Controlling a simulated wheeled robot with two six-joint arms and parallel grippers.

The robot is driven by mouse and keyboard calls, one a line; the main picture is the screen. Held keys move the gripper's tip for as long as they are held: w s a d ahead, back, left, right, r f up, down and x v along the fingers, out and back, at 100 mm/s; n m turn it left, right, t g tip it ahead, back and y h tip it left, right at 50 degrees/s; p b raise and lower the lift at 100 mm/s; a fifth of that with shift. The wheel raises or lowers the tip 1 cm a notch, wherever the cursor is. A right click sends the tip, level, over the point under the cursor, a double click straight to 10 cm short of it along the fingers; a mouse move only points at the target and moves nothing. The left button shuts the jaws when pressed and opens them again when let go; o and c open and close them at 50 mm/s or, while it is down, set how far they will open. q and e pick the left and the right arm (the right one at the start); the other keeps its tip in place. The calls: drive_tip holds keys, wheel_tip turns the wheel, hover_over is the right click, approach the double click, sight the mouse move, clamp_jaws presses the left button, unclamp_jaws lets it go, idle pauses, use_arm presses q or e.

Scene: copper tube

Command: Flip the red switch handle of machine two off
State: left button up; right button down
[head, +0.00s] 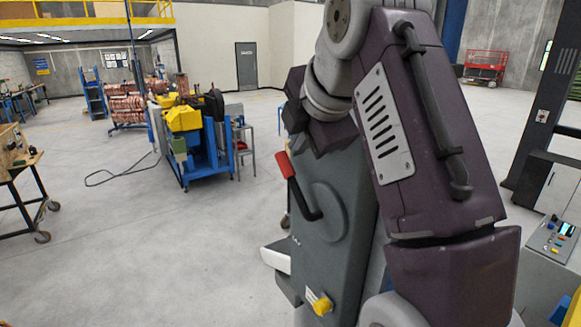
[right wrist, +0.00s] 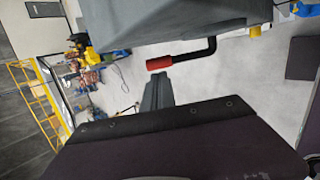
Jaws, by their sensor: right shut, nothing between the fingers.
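The switch handle has a red grip (head: 281,163) on a bent black lever and is mounted on the side of a grey machine (head: 345,210) in the head view. The grip points up and to the left. In the right wrist view the red grip (right wrist: 172,62) lies level, with its black lever to the right. My right gripper (right wrist: 158,80) is shut and empty, its grey fingertips just below the grip's left end in that picture. I cannot tell whether they touch it. In the head view the dark gripper body shows above the handle; its fingertips are hard to make out. My left gripper is not in view.
A yellow knob (head: 320,304) sits low on the grey machine. A blue and yellow machine (head: 200,140) stands farther back on the left. A wheeled workbench (head: 22,170) is at the left edge, and a control panel (head: 556,240) at the right. The floor between is mostly clear.

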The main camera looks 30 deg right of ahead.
sight(285, 162)
drive_tip(key=x, duration=0.7)
drive_tip(key=shift+w+a+r+b, duration=0.1)
drive_tip(key=shift+w+a+b, duration=0.1)
drive_tip(key=shift+b, duration=0.15)
drive_tip(key=shift+s+d+r, duration=0.1)
drive_tip(key=shift+s, duration=0.2)
drive_tip(key=shift+w, duration=0.15)
